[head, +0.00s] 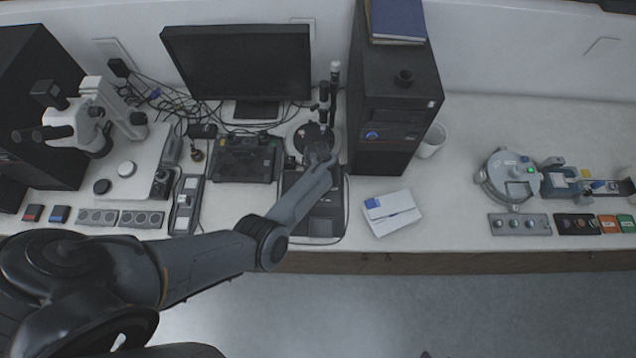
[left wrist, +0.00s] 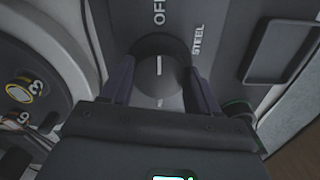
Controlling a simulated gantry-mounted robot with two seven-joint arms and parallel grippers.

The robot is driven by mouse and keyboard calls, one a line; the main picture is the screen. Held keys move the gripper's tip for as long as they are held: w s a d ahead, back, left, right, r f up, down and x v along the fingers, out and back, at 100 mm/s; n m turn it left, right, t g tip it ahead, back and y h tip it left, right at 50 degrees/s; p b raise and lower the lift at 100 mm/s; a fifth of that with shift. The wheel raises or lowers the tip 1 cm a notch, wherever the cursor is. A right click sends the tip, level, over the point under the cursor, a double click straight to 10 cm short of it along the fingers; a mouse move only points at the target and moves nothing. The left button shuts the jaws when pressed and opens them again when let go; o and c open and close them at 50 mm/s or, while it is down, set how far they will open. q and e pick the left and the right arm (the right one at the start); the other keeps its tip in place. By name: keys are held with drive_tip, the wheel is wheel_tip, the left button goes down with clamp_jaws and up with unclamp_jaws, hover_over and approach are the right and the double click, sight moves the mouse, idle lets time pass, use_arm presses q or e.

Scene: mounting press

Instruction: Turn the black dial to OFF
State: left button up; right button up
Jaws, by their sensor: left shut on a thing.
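The black dial (left wrist: 158,68) is in the left wrist view, on a dark grey panel (left wrist: 228,45). A short white line on it runs straight up the picture, lined up with the OFF label (left wrist: 159,12) above. The STEEL label (left wrist: 197,38) is to the upper right, and a small label, too small to read, is below. My left gripper (left wrist: 157,75) has one finger on each side of the dial and is shut on it. In the head view my left gripper (head: 321,156) is over the equipment in front of the monitor; the dial cannot be made out there.
A black computer tower (head: 395,110) stands just right of my left gripper, and a monitor (head: 237,65) stands behind to the left. A white and blue box (head: 392,213) lies to the right on the bench. A round device (left wrist: 25,90) is close at left in the wrist view.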

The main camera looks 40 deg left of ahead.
use_arm(q)
drive_tip(key=o, duration=1.1)
drive_tip(key=shift+c, duration=0.2)
wheel_tip(320, 180, up, 11)
drive_tip(key=p, duration=0.3)
drive_tip(key=shift+p, duration=0.35)
drive_tip(key=shift+f, duration=0.1)
drive_tip(key=s+d+r+m+t+p, duration=0.1)
drive_tip(key=s+d+r+m+p, duration=0.1)
drive_tip(key=s+d+r+m, duration=0.3)
drive_tip(key=s+d+r+m+t+p, duration=0.2)
drive_tip(key=s+d+r+m, duration=0.2)
drive_tip(key=s+r+m, duration=0.9)
drive_tip(key=s+m, duration=0.5)
drive_tip(key=m, duration=0.2)
drive_tip(key=shift+s+d+r+t, duration=0.2)
drive_tip(key=shift+d+r+t, duration=0.1)
drive_tip(key=shift+d, duration=0.05)
